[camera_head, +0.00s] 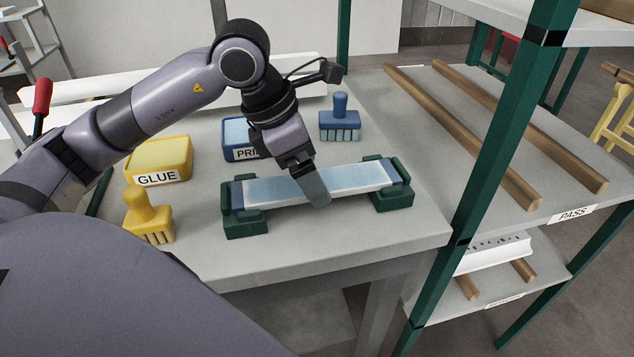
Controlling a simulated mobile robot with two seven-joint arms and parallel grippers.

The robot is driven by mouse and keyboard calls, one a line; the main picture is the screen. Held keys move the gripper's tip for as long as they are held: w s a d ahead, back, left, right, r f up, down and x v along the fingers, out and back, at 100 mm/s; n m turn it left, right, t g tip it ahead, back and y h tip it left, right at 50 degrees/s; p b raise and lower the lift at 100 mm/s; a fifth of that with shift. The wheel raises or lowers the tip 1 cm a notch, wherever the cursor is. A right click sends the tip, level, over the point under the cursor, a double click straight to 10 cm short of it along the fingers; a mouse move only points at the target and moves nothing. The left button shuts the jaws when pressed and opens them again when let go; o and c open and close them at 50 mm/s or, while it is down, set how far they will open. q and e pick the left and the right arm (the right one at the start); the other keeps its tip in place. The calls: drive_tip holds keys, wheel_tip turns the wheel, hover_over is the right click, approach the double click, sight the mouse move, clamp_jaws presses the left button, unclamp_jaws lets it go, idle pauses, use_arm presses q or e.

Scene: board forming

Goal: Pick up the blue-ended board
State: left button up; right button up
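The blue-ended board (355,180) lies across two dark green holders, the left holder (245,222) and the right holder (392,198). Its middle is pale and both ends are blue. My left gripper (316,194) reaches down from above at the middle of the board. One grey finger shows in front of the board's near side. The other finger is hidden, so I cannot tell whether the gripper is closed on the board. My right gripper is not in view.
A yellow GLUE tray (160,156), a yellow brush (148,217), a blue tray (235,132) partly hidden by my arm, and a blue brush (340,120) surround the board. A green rack post (480,170) and the PASS shelf with wooden rails (470,135) stand at right.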

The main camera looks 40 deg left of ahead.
use_arm(q)
drive_tip(key=shift+w+d+f, duration=0.1)
drive_tip(key=shift+f, duration=0.2)
drive_tip(key=c, duration=1.3)
drive_tip(key=shift+o, duration=0.2)
drive_tip(key=shift+r, duration=0.1)
drive_tip(key=shift+r, duration=0.6)
wheel_tip(320, 180, up, 19)
drive_tip(key=p, duration=0.3)
drive_tip(key=shift+f, duration=0.15)
